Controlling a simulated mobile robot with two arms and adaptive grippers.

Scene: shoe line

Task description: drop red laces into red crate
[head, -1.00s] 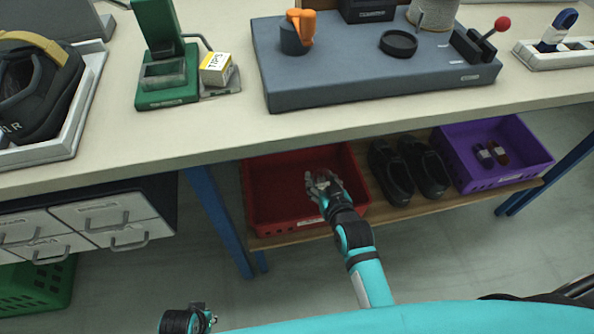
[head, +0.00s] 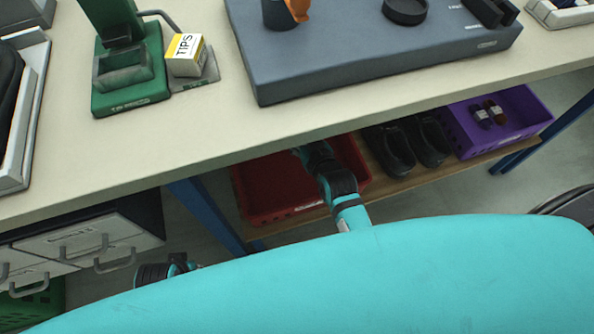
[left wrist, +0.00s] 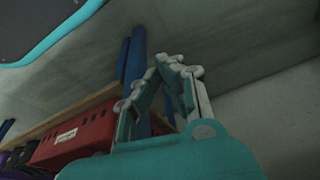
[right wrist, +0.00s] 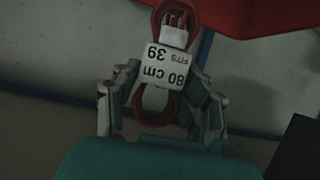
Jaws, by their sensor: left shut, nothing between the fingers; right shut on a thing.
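The red crate (head: 285,213) stands on the low shelf under the table; the tabletop edge hides its back part. Its labelled side shows in the left wrist view (left wrist: 92,138), and a red part of it at the top of the right wrist view (right wrist: 265,14). My right gripper (right wrist: 160,75) is shut on the red laces (right wrist: 155,113), a looped bundle with a white band reading 80 cm, fits 39. In the head view my right arm reaches over the crate, and the table edge hides the gripper. My left gripper (left wrist: 174,62) is shut and empty, away from the crate.
The tabletop (head: 210,140) overhangs the crate. Black shoes (head: 405,145) and a purple crate (head: 497,125) with two small bundles stand right of it. A blue table leg (head: 210,215) is close on its left.

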